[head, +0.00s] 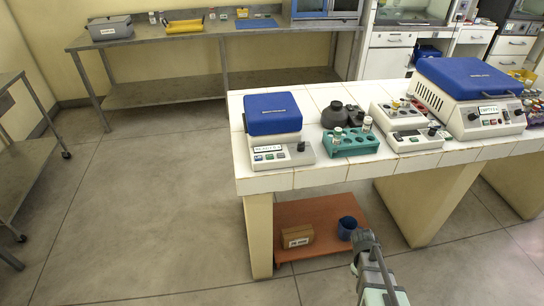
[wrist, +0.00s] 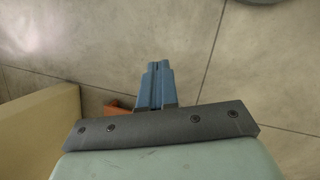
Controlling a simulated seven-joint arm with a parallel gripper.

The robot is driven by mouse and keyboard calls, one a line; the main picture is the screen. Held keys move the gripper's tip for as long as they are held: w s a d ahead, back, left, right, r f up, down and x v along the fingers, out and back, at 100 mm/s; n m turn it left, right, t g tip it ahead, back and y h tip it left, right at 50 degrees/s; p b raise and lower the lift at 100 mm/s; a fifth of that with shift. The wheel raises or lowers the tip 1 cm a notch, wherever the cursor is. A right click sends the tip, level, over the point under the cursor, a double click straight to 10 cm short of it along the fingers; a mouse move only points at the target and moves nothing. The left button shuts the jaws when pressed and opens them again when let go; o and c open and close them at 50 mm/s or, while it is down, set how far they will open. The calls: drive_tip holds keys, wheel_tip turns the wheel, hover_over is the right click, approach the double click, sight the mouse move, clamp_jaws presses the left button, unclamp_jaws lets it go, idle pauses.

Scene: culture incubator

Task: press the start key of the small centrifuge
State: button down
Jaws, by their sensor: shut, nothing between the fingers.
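The small centrifuge (head: 272,115) stands at the left end of the white tiled bench in the head view. It has a closed blue lid, a pale body and a sloping front panel (head: 282,155) with a label, a few small coloured keys and a dark knob. The keys' markings are too small to read. My gripper (wrist: 157,66) shows in the wrist view with its blue fingers together and empty, above the floor. In the head view my arm's end is low at the bottom, in front of the bench and well below the panel. The centrifuge is outside the wrist view.
Right of the centrifuge are a green tube rack (head: 351,144), dark round pieces, a small pale device (head: 415,138) and a larger blue-lidded machine (head: 470,95). Below, an orange shelf (head: 300,215) holds a box (head: 297,236) and a blue item (head: 347,228). Floor left of the bench is clear.

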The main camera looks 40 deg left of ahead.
drive_tip(key=w+a+r+n+t, duration=0.2)
drive_tip(key=a+r+n, duration=0.1)
drive_tip(key=a+r, duration=0.7)
drive_tip(key=w+a+r+n+t, duration=0.2)
drive_tip(key=a+r+n, duration=0.2)
drive_tip(key=a+r, duration=0.5)
drive_tip(key=w+a+r+n+t, duration=0.2)
drive_tip(key=a+r+n+t, duration=0.1)
drive_tip(key=a+r, duration=0.7)
drive_tip(key=shift+w+a+r+y, duration=0.1)
drive_tip(key=shift+a+r+y, duration=0.1)
drive_tip(key=shift+a, duration=0.4)
drive_tip(key=shift+w+a+r+y, duration=0.1)
drive_tip(key=shift+a+y, duration=0.1)
drive_tip(key=shift+a, duration=0.4)
wheel_tip(320, 180, up, 17)
drive_tip(key=n+t+y, duration=0.2)
drive_tip(key=n+t, duration=0.1)
hover_over(268, 158)
drive_tip(key=shift+f, duration=0.1)
drive_tip(key=shift+w+f, duration=0.1)
drive_tip(key=shift+f, duration=4.2)
drive_tip(key=shift+f, duration=0.15)
drive_tip(key=shift+f, duration=0.3)
